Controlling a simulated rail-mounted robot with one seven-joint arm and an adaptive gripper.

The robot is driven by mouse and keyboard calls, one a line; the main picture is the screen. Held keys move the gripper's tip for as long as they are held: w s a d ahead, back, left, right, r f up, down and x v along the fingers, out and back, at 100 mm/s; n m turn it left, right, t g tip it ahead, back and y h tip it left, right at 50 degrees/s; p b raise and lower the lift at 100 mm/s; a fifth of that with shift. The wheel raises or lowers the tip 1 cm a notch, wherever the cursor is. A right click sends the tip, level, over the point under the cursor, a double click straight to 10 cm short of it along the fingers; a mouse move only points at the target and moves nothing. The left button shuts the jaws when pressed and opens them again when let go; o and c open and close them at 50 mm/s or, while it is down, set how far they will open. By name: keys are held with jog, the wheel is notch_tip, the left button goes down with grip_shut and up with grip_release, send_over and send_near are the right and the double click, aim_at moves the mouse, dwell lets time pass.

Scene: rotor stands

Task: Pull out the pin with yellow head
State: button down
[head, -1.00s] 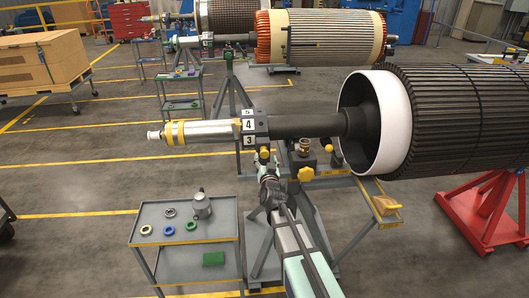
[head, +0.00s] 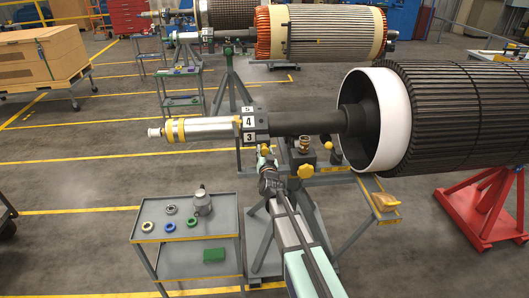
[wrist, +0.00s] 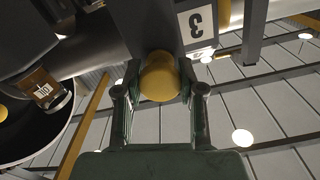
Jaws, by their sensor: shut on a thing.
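The yellow pin head (wrist: 160,77) sits at the underside of the dark numbered block (wrist: 146,25), close to the label 3. My gripper (wrist: 159,95) has one finger on each side of the head and is shut on it from below. In the head view the block (head: 254,124) is around the shaft, and my gripper (head: 266,166) is just beneath it. The yellow head (head: 267,148) shows there as a small spot above my gripper. No pin shank is visible, so I cannot tell how deep it sits.
A yellow knob (head: 306,171) and a brass fitting (head: 303,145) are right of my gripper on the stand. A grey cart (head: 222,215) with rings and a grey pot (head: 202,201) stands at left. The big rotor (head: 450,115) fills the right side.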

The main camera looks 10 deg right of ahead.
jog(key=s+b, duration=0.1)
jog(key=s, duration=0.2)
jog(key=shift+s+a, duration=0.15)
jog(key=shift+s, duration=0.2)
jog(key=shift+w+f, duration=0.1)
jog(key=c, duration=0.7)
grip_release()
send_near(265, 152)
jog(key=s, duration=0.4)
jog(key=shift+s+a+f, duration=0.1)
jog(key=shift+s+a, duration=0.1)
jog(key=shift+s, duration=0.2)
